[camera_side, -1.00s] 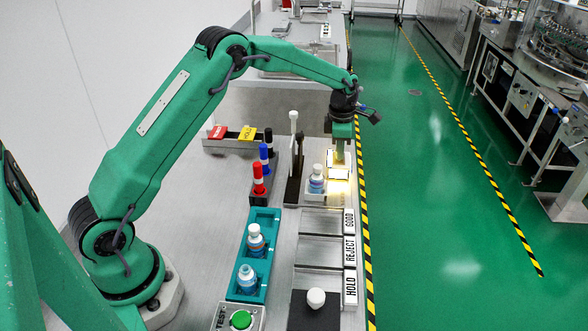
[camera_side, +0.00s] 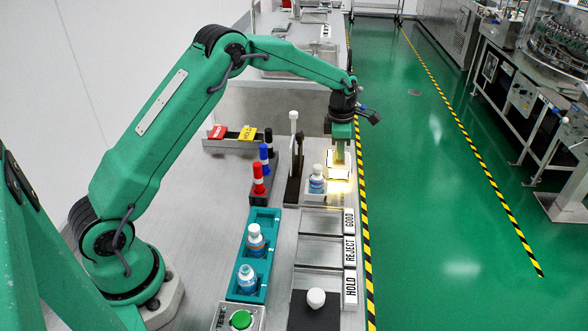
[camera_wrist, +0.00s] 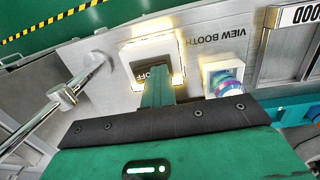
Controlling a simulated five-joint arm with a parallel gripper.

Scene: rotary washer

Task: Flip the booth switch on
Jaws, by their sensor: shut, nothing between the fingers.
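The booth switch (camera_wrist: 150,57) shows in the wrist view as a pale square frame with a dark middle. Part of the word OFF reads beside my fingers, and bright light glows around the frame. My gripper (camera_wrist: 157,84) is shut and empty, with its fingers pointing at the switch and covering part of it. In the side view my gripper (camera_side: 339,158) is over the glowing booth area (camera_side: 340,174). Whether the fingertips touch the switch I cannot tell. A VIEW BOOTH label (camera_wrist: 217,40) lies beside the switch.
A blue-labelled bottle (camera_side: 316,180) stands in a white holder close to my gripper. A white-topped post (camera_side: 293,125) rises to its left. A teal rack (camera_side: 253,256) holds two bottles, and GOOD, REJECT and HOLD bays line the bench edge.

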